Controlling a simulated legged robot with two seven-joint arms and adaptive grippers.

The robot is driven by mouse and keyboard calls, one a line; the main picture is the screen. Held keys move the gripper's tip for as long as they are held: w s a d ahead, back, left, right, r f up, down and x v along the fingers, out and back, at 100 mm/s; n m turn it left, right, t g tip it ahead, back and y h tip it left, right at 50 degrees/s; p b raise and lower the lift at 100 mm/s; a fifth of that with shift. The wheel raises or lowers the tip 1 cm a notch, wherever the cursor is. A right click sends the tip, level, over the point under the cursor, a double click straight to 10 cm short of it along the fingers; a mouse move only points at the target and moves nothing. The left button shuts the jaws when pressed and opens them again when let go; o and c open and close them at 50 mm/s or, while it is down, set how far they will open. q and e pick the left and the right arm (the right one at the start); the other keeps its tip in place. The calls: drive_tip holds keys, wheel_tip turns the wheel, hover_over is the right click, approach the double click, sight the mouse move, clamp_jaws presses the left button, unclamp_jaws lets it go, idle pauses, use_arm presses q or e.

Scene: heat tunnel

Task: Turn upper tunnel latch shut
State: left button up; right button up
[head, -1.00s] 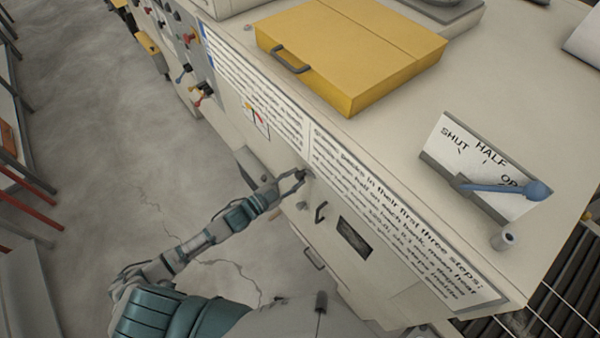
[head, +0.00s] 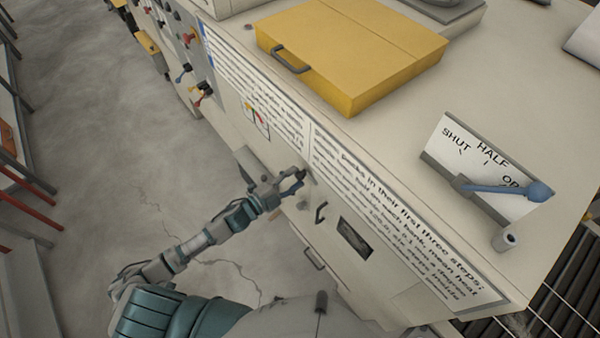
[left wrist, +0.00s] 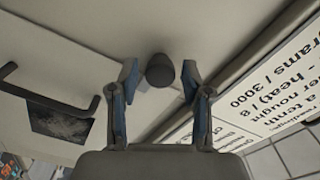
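The upper tunnel latch appears as a dark round knob (left wrist: 160,70) on the pale tunnel panel in the left wrist view. My left gripper (left wrist: 160,80) is open, with one blue-padded finger on each side of the knob. Small gaps show between the pads and the knob, so it is not gripped. In the head view the left gripper (head: 293,182) reaches the tunnel's side just below the printed sign, and its fingers largely hide the latch. The latch's turned position cannot be told. My right gripper is not in view.
A dark door handle (head: 320,212) and small window (head: 354,238) lie right of the gripper. A printed sign (head: 390,215) runs above. A yellow lid (head: 350,50) and a blue-handled lever (head: 505,190) are on top. Open floor (head: 90,130) lies left.

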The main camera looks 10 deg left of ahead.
use_arm(q)
drive_tip(key=shift+s, duration=0.1)
idle(0.4)
drive_tip(key=v, duration=0.7)
idle(0.3)
idle(0.4)
